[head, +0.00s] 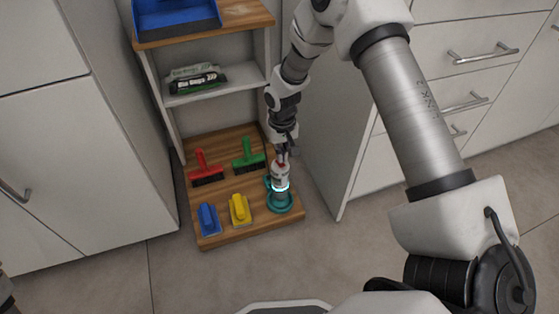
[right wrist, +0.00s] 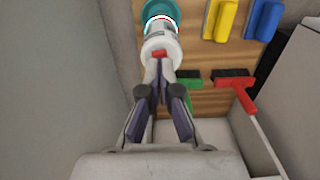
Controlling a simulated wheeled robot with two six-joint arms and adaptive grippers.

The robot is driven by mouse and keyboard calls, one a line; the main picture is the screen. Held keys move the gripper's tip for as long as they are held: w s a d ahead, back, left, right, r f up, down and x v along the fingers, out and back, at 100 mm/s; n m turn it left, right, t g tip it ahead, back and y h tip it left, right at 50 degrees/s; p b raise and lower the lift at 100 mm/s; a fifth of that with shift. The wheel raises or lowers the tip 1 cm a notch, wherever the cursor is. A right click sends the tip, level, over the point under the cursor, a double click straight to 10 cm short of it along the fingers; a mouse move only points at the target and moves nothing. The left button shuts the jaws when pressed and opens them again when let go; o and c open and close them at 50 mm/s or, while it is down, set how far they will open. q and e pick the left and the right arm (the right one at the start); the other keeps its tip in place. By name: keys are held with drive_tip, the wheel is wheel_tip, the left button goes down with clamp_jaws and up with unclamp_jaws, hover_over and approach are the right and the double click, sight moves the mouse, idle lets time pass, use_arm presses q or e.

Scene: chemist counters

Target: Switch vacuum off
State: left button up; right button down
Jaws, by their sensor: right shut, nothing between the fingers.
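The vacuum (head: 281,182) stands upright on the wooden bottom shelf at its right end. It has a white body, a glowing cyan ring and a teal base. In the right wrist view the vacuum (right wrist: 160,46) is at the top, with a red button (right wrist: 159,53) on its near end. My right gripper (head: 282,157) is shut and empty, just above the vacuum's top. In the right wrist view its fingertips (right wrist: 160,66) are right at the red button; I cannot tell whether they touch it.
Red (head: 205,170) and green (head: 247,156) brushes lie on the shelf left of the vacuum, with blue (head: 208,219) and yellow (head: 239,210) brushes in front. A middle shelf (head: 235,84) overhangs behind. White cabinets flank both sides. The floor in front is clear.

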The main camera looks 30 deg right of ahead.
sight(282, 164)
drive_tip(key=shift+f+b, duration=0.3)
drive_tip(key=shift+f, duration=0.9)
idle(1.0)
wheel_tip(282, 164, up, 7)
drive_tip(key=p, duration=0.8)
drive_tip(key=shift+r, duration=0.1)
